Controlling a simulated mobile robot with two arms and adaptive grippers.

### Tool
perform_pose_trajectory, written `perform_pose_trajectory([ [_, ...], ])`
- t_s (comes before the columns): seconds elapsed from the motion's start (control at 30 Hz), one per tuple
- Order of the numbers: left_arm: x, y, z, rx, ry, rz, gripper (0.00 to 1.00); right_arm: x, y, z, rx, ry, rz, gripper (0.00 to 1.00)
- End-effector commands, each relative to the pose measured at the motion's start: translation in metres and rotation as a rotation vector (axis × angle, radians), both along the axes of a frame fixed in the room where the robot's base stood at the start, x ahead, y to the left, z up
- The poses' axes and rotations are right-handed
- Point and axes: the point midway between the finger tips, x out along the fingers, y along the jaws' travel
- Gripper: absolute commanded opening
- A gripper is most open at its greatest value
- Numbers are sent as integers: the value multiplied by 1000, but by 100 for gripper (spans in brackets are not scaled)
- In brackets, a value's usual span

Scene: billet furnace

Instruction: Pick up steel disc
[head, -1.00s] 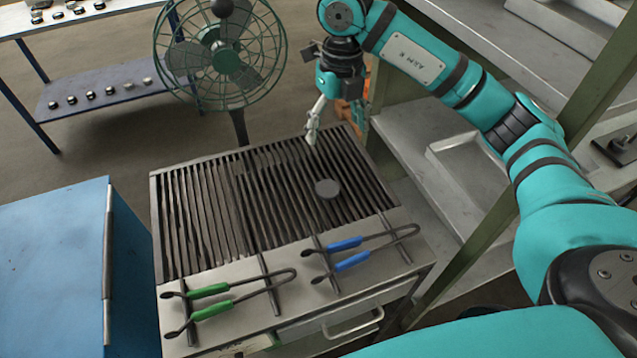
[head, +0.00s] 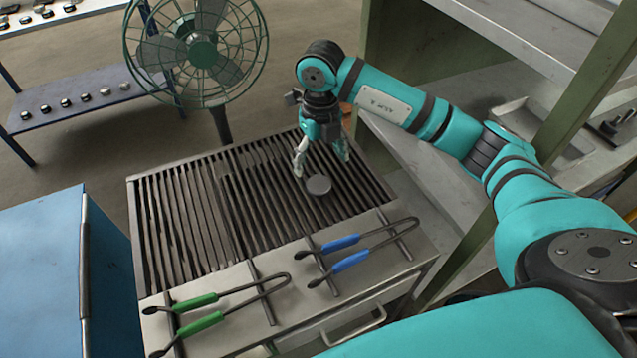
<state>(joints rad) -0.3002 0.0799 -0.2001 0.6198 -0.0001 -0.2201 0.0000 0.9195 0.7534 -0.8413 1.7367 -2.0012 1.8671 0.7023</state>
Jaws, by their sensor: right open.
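The steel disc (head: 319,185) is dark and round and lies flat on the slatted grate (head: 215,213) of the bench, right of its middle. My right gripper (head: 321,168) is just behind the disc in the head view, pointing down. Its two pale fingers are spread apart, one to the left and one to the right, with nothing between them. It looks close above the grate, and I cannot tell the exact gap to the disc. My left gripper is not in view.
Green-handled tongs (head: 205,310) and blue-handled tongs (head: 347,252) lie along the bench's front ledge. A green caged fan (head: 203,50) stands behind. A blue cabinet (head: 40,270) is at left. Metal shelving (head: 440,180) with green posts borders the right, near my arm.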

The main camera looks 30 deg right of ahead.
Motion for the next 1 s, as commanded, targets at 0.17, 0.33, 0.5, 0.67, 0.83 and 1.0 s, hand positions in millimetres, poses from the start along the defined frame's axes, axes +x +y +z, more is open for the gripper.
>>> perform_pose_trajectory([
  [0.17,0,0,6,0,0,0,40,0,0,-24,1,0,1,83],
  [0.33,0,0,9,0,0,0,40,1,1,-34,1,0,0,83],
  [0.5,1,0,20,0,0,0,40,3,2,-58,1,5,0,83],
  [0.67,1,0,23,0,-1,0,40,4,2,-78,1,1,1,83],
  [0.83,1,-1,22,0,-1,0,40,4,2,-83,0,-2,1,83],
  [1.0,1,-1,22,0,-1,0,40,4,2,-83,0,-2,1,77],
])
